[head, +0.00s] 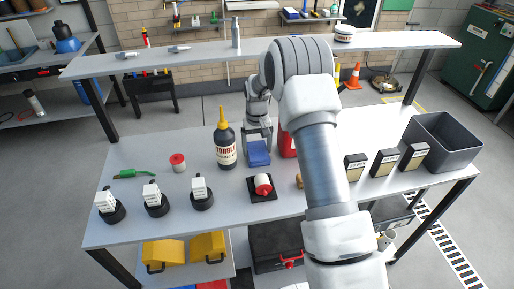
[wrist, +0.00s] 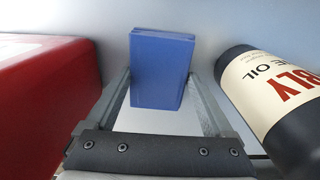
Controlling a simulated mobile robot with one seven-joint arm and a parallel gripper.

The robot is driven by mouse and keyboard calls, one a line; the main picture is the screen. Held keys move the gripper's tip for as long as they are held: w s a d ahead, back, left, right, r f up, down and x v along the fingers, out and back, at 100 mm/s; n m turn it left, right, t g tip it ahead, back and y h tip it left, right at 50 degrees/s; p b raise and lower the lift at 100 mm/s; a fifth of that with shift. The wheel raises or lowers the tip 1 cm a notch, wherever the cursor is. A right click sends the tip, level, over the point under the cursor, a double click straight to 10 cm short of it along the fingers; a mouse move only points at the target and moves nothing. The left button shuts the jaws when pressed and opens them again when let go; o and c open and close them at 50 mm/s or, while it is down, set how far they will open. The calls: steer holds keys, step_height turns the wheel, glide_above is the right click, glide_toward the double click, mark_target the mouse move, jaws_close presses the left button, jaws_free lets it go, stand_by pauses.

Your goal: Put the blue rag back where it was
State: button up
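The blue rag (head: 258,153) is a folded blue block on or just above the work table, below my gripper. In the wrist view the rag (wrist: 160,65) lies between the two fingertips. My gripper (head: 257,136) reaches down at the middle of the table, its fingers spread about as wide as the rag. In the wrist view, my gripper's fingers (wrist: 160,88) run along both sides of the rag with no clear gap. Whether they press on it cannot be told. The rag's underside is hidden.
A dark oil bottle (head: 225,148) stands close left of my gripper, and a red container (head: 287,142) close right. A red-and-white item on a black base (head: 263,187) sits in front. Black boxes (head: 386,161) and a grey bin (head: 442,140) are at right. A raised shelf (head: 200,58) spans the back.

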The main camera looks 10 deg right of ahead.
mark_target(257, 151)
steer(key=shift+o, duration=0.8)
steer(key=shift+r, duration=0.1)
steer(key=s+r+t, duration=0.1)
steer(key=s+r, duration=0.2)
steer(key=r, duration=0.8)
steer(key=s+r, duration=0.3)
steer(key=r, duration=0.8)
steer(key=s+r+t, duration=0.2)
steer(key=s+r, duration=0.6)
steer(key=s, duration=0.2)
steer(key=s+t, duration=0.2)
steer(key=s, duration=1.7)
steer(key=shift+s+f+t+p, duration=0.25)
steer(key=shift+s+t+p, duration=0.1)
steer(key=shift+p, duration=0.1)
